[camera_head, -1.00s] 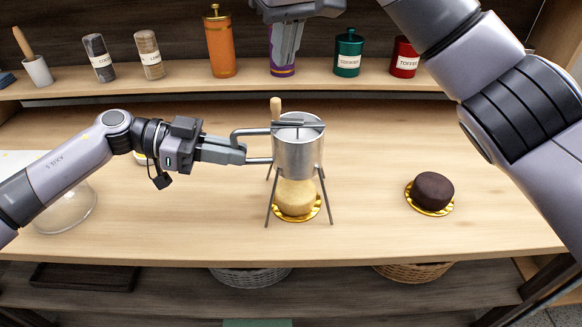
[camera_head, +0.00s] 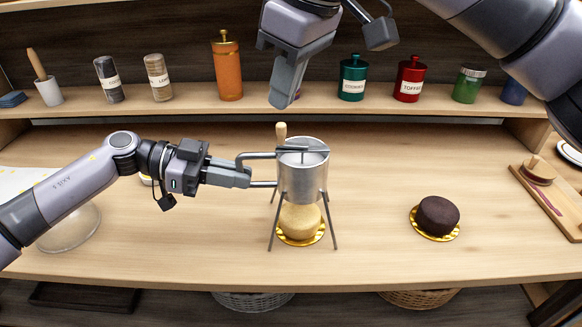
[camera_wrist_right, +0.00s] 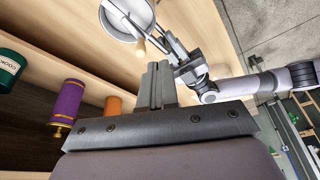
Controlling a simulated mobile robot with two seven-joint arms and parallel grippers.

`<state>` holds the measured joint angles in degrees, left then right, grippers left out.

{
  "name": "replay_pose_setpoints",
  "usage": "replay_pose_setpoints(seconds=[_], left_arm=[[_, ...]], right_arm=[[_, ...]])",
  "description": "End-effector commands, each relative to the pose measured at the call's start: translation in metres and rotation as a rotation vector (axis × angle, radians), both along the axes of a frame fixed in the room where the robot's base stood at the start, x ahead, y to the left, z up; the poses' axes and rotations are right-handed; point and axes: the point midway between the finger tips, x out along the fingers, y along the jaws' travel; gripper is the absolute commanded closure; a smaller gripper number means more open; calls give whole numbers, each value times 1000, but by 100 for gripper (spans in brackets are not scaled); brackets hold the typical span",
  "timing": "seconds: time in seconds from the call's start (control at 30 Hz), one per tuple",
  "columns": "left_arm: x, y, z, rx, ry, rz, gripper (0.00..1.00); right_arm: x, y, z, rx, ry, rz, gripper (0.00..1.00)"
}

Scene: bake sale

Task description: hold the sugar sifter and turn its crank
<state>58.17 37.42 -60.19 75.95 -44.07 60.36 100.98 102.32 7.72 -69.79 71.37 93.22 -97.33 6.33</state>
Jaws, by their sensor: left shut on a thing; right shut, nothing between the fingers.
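The sugar sifter (camera_head: 303,181) is a metal cylinder on thin legs, standing upright on the table over a pale cake (camera_head: 300,220) on a gold board. Its crank has a wooden knob (camera_head: 281,131) at the back left of the rim. My left gripper (camera_head: 247,178) is shut on the sifter's side handle (camera_head: 258,156). My right gripper (camera_head: 281,98) is shut and empty, above and behind the sifter, apart from the knob. In the right wrist view the sifter (camera_wrist_right: 127,18) and its knob (camera_wrist_right: 141,47) lie beyond the shut fingertips (camera_wrist_right: 158,66).
A chocolate cake (camera_head: 437,215) on a gold board stands to the right. A glass dome (camera_head: 72,228) lies at the left. The back shelf holds an orange canister (camera_head: 227,70), a green one (camera_head: 351,77) and a red one (camera_head: 409,79). A wooden board (camera_head: 550,200) lies at the far right.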

Motion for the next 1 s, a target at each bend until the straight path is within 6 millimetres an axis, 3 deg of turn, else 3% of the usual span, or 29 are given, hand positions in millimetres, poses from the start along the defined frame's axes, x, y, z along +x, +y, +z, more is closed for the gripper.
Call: replay_pose_setpoints(seconds=[0.2,0.6,1.0], left_arm=[[-1,0,-1,2,2,-1,100],[-1,0,-2,2,2,-1,100],[0,0,-1,2,2,0,100]], right_arm=[[0,-3,-31,0,1,-3,100],[-6,-66,-29,1,-1,-5,100],[46,-68,-29,2,1,-4,100]])
